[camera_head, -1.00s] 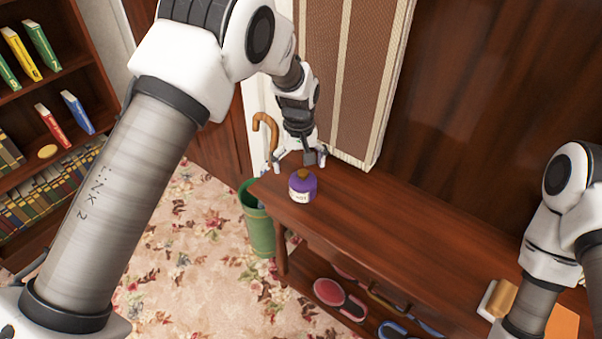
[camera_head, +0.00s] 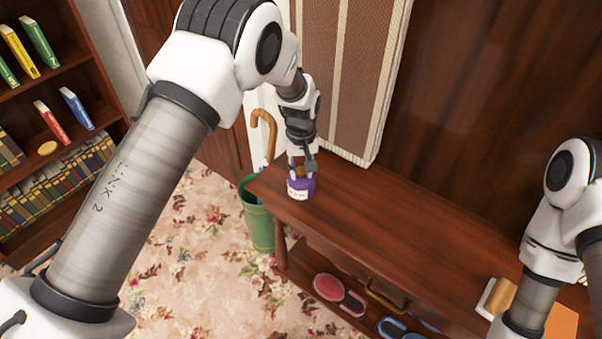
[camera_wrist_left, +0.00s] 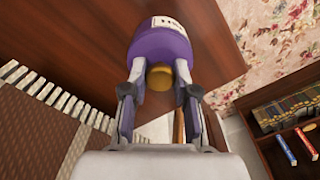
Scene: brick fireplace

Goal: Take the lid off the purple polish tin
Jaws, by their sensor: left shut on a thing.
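The purple polish tin (camera_head: 301,190) stands upright on the left end of the wooden bench top, with a pale label on its side. Its golden-brown lid (camera_wrist_left: 160,77) is on top, between the fingers of my left gripper (camera_wrist_left: 160,72). My left gripper (camera_head: 301,170) comes down from above and is shut on the lid, one finger at each side. The fingertips reach down to the purple shoulder of the tin (camera_wrist_left: 160,46). In the head view the fingers hide most of the lid. My right arm shows at the right, but its gripper is out of view.
A green bin (camera_head: 258,222) with a cane (camera_head: 268,130) stands by the bench's left end. Shoes and brushes-like items (camera_head: 338,292) lie on the lower shelf. An orange item (camera_head: 562,323) lies at the bench's right. The bench top's middle (camera_head: 400,225) is clear.

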